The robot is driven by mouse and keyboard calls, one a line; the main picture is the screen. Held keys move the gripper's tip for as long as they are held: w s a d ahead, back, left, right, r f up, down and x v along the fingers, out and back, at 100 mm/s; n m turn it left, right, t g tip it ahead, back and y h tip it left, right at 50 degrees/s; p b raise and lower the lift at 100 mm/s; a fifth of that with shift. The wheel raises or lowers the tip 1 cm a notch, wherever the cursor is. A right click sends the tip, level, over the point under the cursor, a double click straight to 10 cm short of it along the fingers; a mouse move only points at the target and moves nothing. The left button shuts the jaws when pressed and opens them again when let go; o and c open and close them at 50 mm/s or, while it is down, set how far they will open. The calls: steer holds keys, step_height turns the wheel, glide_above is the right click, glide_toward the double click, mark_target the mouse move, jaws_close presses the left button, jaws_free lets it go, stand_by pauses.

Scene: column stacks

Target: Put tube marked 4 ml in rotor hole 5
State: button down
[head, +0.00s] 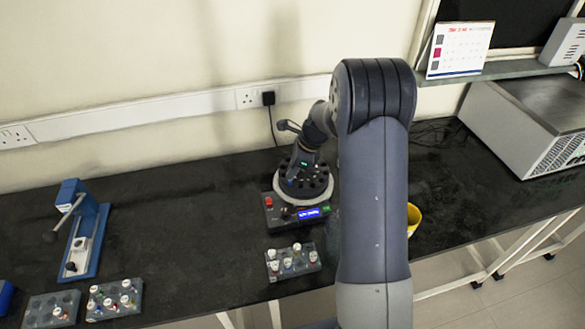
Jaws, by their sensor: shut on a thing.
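The dark round rotor (322,190) sits on a centrifuge base (276,216) with a red button and a lit blue display, in the middle of the bench. My gripper (292,179) is over the left part of the rotor, pointing down. It is shut on a small tube, which is mostly hidden by the fingers and too small to read. I cannot tell whether the tube is above a hole or partly in one. The rotor's hole numbers are not readable, and my arm covers part of its right side.
A grey rack (273,276) with several capped tubes stands in front of the centrifuge. Two more racks (133,309) (35,312) are at the front left, near a blue press-like device (98,243). A yellow cup (414,216) stands right of my arm.

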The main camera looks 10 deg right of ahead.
steer(key=shift+f, duration=0.5)
steer(key=c, duration=1)
jaws_free()
steer(key=shift+r, duration=0.15)
steer(key=shift+r+p, duration=2.15)
steer(key=shift+r, duration=0.75)
